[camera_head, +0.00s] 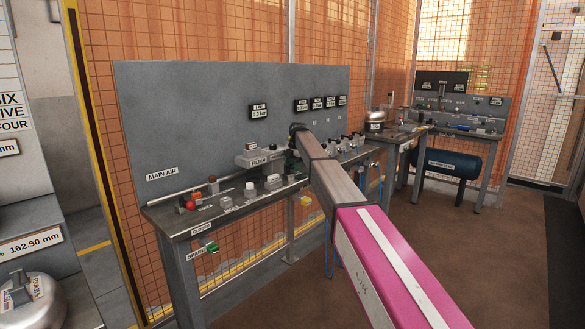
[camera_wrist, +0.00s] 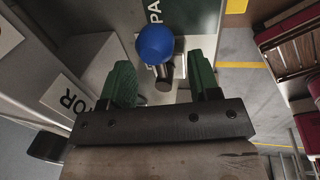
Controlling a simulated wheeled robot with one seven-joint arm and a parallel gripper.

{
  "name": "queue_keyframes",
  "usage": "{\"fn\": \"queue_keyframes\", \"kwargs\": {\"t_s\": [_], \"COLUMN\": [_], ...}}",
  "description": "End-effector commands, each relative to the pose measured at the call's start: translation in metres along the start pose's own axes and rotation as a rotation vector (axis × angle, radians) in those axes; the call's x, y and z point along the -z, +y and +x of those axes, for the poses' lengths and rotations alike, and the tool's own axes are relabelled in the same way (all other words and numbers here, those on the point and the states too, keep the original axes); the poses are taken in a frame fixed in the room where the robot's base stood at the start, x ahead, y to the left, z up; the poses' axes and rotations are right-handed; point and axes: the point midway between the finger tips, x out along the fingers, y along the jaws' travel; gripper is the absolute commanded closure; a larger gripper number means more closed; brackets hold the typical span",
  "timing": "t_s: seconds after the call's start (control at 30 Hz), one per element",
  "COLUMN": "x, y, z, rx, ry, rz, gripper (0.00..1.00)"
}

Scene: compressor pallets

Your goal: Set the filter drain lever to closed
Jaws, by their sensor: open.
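My gripper (camera_wrist: 161,72) is open in the wrist view, with a green finger on each side. A blue ball knob (camera_wrist: 155,43) on a short metal stem lies just beyond and between the fingertips, apart from both. I cannot tell if this knob belongs to the filter drain lever. In the head view, the grey block labelled FILTER (camera_head: 258,157) stands at the back of the bench, left of my arm. The drain lever and its position cannot be made out there.
The bench (camera_head: 180,226) carries a red knob (camera_head: 191,205) and several small fittings before a grey MAIN AIR panel (camera_head: 185,120). A second bench with a blue tank (camera_head: 453,163) stands back right. In the wrist view, a partly legible label (camera_wrist: 66,97) sits left of the fingers.

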Motion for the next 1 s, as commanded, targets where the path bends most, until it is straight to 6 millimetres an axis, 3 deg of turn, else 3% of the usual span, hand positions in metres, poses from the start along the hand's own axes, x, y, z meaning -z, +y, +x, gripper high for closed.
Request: {"fn": "queue_keyframes", "kwargs": {"t_s": [0.43,0.57,0.6,1.0], "x": [-0.0001,-0.0001,-0.0001,0.0005], "y": [-0.0002,-0.0002,-0.0002,-0.0022], "z": [0.01,0.0099,0.0099,0.0094], "rx": [0.0,0.0,0.0,0.0], "ry": [0.0,0.0,0.0,-0.011], "rz": [0.0,0.0,0.0,0.058], "gripper": [0.44,0.86,0.91,0.92]}}
